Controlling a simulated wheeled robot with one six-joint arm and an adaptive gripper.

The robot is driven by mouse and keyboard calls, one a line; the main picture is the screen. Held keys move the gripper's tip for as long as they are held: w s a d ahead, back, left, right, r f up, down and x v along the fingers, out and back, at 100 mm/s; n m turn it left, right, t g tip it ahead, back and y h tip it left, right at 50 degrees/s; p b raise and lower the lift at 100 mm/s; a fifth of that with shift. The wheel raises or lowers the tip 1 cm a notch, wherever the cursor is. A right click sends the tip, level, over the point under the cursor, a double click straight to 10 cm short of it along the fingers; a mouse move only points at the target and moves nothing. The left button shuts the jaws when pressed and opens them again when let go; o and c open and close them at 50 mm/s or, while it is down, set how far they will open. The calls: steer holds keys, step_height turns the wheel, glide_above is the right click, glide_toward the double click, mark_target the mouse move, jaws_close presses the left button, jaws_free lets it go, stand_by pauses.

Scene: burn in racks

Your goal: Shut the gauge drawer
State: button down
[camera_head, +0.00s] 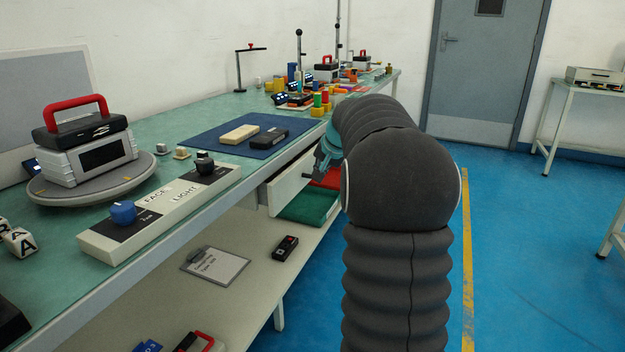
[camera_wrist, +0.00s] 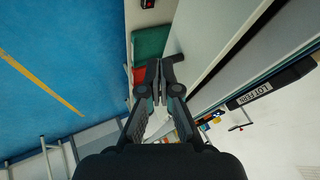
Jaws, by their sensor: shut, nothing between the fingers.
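The gauge drawer (camera_head: 290,187) shows in the head view as a pale box standing out from under the bench's front edge, so it is open. My arm covers part of the area to its right. My gripper (camera_head: 322,168) is beside the drawer's outer end, partly hidden by my arm. In the wrist view my gripper (camera_wrist: 160,72) is shut, with its fingertips together and empty. Its tips are close to a pale panel edge; I cannot tell whether they touch it.
The bench top (camera_head: 200,125) holds a control strip (camera_head: 165,208), a blue mat (camera_head: 222,146) and a turntable (camera_head: 95,185). Blue floor (camera_head: 540,240) is clear at right.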

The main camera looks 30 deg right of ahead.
steer(key=v, duration=0.6)
steer(key=s+d+f+m+b, duration=0.2)
steer(key=s+d+f, duration=0.2)
steer(key=d+f, duration=0.2)
steer(key=m+t+y+b, duration=0.3)
steer(key=m+t+y, duration=0.4)
steer(key=m+y, duration=0.7)
glide_toward(279, 196)
steer(key=w+a+m+h, duration=0.1)
steer(key=w+a+r+m+h, duration=0.1)
steer(key=w+a, duration=0.1)
steer(key=w+a+m+h, duration=0.1)
steer(key=a, duration=0.1)
steer(key=shift+w+a+r, duration=0.15)
steer(key=shift+w+r, duration=0.15)
steer(key=shift+w, duration=0.1)
steer(key=shift+w, duration=0.1)
